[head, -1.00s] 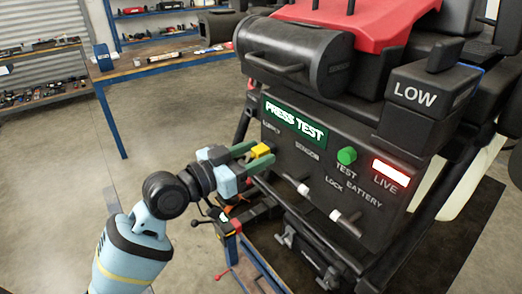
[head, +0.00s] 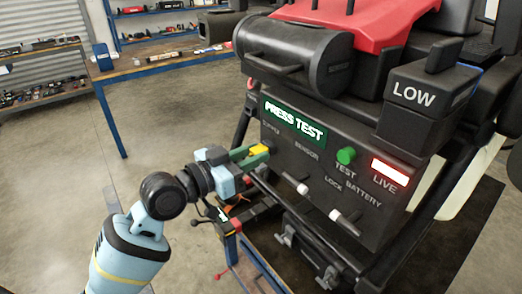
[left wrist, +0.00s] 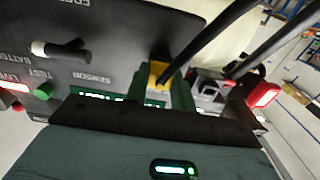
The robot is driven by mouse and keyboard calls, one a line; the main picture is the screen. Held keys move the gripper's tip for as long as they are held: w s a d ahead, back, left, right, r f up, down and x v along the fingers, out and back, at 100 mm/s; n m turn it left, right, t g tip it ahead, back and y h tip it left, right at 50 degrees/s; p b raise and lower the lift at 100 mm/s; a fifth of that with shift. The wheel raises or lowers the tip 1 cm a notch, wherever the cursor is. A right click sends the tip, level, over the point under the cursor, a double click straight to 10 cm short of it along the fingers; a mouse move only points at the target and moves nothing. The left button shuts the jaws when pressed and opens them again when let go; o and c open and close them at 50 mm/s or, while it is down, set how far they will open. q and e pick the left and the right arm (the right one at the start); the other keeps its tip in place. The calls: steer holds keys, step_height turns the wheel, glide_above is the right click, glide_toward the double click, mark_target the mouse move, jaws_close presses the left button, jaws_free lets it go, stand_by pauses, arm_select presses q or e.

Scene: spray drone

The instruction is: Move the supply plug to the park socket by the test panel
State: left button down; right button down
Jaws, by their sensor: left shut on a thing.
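The yellow supply plug (head: 259,150) is at the left side of the dark test panel (head: 318,168), below the SUPPLY label. My left gripper (head: 253,159) is shut on the plug, with its green fingers on either side. The left wrist view also shows the yellow plug (left wrist: 158,74) between the fingers, close to the panel face near the SENSOR label. I cannot tell whether the plug is seated in a socket or just clear of it. I cannot make out the park socket. My right gripper is not in view.
The panel carries a lit PRESS TEST display (head: 295,119), a green TEST button (head: 346,156), a red LIVE light (head: 390,172) and two white-tipped levers. A dark cylinder (head: 293,58) juts out above. A blue-legged stand (head: 232,245) is below my gripper. The floor at left is clear.

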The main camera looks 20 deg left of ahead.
arm_select(q)
steer(key=v, duration=0.5)
steer(key=shift+s+a, duration=0.15)
steer(key=shift+s, duration=0.1)
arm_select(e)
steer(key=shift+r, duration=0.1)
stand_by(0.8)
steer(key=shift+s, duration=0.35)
arm_select(q)
steer(key=w+a+r, duration=0.4)
steer(key=w+a, duration=0.2)
steer(key=a, duration=0.2)
steer(key=shift+w+a, duration=0.15)
steer(key=shift+w, duration=0.15)
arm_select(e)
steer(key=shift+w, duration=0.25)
